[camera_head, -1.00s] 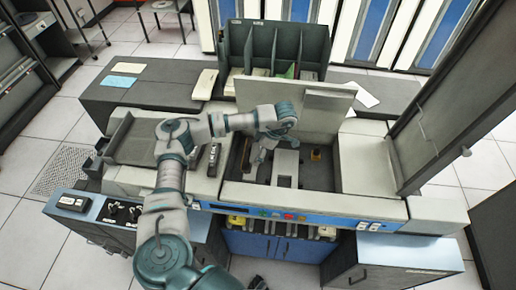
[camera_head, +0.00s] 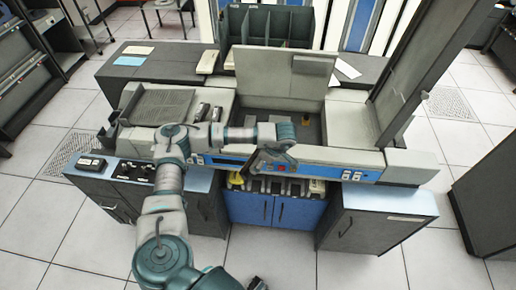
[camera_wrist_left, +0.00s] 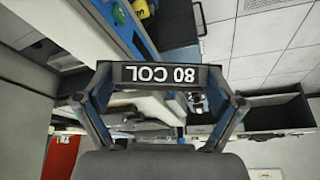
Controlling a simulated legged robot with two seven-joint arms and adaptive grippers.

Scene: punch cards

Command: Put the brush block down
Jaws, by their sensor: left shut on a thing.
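The brush block (camera_wrist_left: 160,75) is a dark block with a black face reading "80 COL", upside down in the left wrist view. My left gripper (camera_wrist_left: 160,95) is shut on it, one finger on each end. In the head view my left gripper (camera_head: 266,162) is over the front edge of the card machine, before its blue panel. The block is too small and too hidden by the gripper to make out clearly there. My right gripper is not in view.
The machine's lid (camera_head: 279,80) stands open behind a recessed bay (camera_head: 309,127). A ribbed tray (camera_head: 158,106) and two small dark pieces (camera_head: 207,113) lie on the left deck. A tall panel (camera_head: 425,70) rises at right. Blue-topped cabinets (camera_head: 375,200) flank the front.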

